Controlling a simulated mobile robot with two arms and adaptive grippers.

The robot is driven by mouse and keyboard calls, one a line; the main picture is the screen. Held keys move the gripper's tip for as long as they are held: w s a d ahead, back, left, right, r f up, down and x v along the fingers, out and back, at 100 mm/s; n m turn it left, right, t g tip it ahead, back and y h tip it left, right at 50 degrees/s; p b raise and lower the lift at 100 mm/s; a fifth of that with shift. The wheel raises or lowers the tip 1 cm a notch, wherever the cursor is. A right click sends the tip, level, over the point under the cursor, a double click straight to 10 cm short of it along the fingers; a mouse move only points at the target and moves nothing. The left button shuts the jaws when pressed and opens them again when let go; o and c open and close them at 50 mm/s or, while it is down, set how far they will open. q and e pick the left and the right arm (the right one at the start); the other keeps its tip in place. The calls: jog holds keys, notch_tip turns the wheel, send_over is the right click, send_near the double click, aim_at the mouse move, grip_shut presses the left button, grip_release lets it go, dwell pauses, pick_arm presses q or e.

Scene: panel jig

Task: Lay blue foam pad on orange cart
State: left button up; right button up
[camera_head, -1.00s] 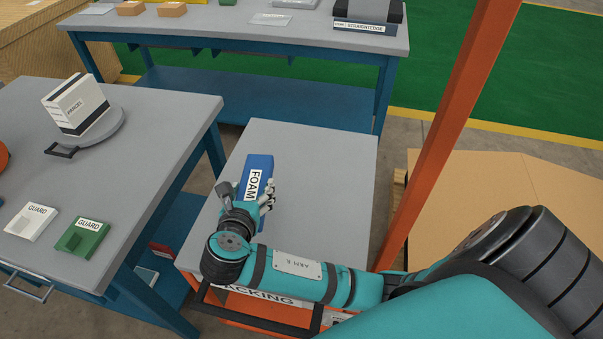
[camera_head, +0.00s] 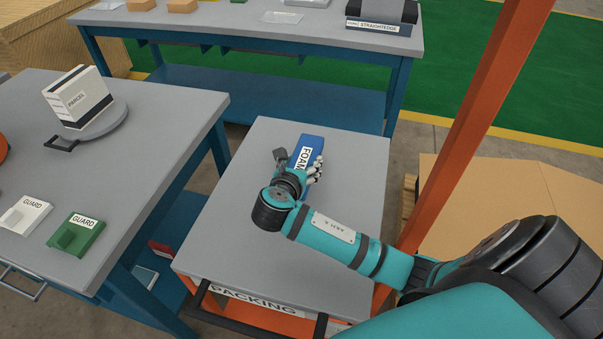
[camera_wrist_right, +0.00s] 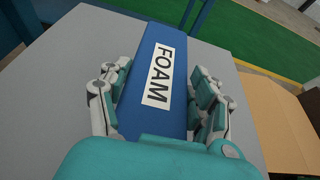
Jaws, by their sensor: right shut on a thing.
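The blue foam pad (camera_head: 310,145) has a white FOAM label and is over the grey top of the orange cart (camera_head: 330,215). My right gripper (camera_head: 301,172) is shut on the pad, with fingers on both its long sides. In the right wrist view the pad (camera_wrist_right: 160,50) lies between the fingers of the gripper (camera_wrist_right: 160,100). I cannot tell whether the pad touches the cart top. The cart's orange body (camera_head: 270,315) with a PACKING label shows below the top. My left gripper is not in view.
A grey table at the left (camera_head: 190,110) holds a parcel (camera_head: 78,97) on a round plate, and white (camera_head: 25,214) and green (camera_head: 77,234) guards. An orange post (camera_head: 470,110) stands right of the cart. A bench (camera_head: 240,30) stands behind. The cart top around the pad is clear.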

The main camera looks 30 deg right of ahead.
jog(key=shift+d+f, duration=0.1)
jog(key=shift+f, duration=0.1)
notch_tip(320, 180, down, 3)
jog(key=shift+f+b, duration=0.1)
jog(key=shift+b, duration=0.3)
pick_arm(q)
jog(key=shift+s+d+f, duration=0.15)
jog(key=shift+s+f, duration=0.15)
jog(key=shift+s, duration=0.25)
pick_arm(e)
jog(key=o, duration=1.2)
jog(key=shift+f, duration=0.1)
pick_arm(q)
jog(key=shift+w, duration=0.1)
pick_arm(e)
jog(key=shift+s+a+r, duration=0.1)
jog(key=shift+a+r, duration=0.1)
pick_arm(q)
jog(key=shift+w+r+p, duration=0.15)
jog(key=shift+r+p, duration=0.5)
jog(key=shift+p, duration=0.1)
pick_arm(e)
jog(key=v, duration=1.1)
jog(key=shift+s+a+r, duration=0.15)
jog(key=shift+a, duration=0.15)
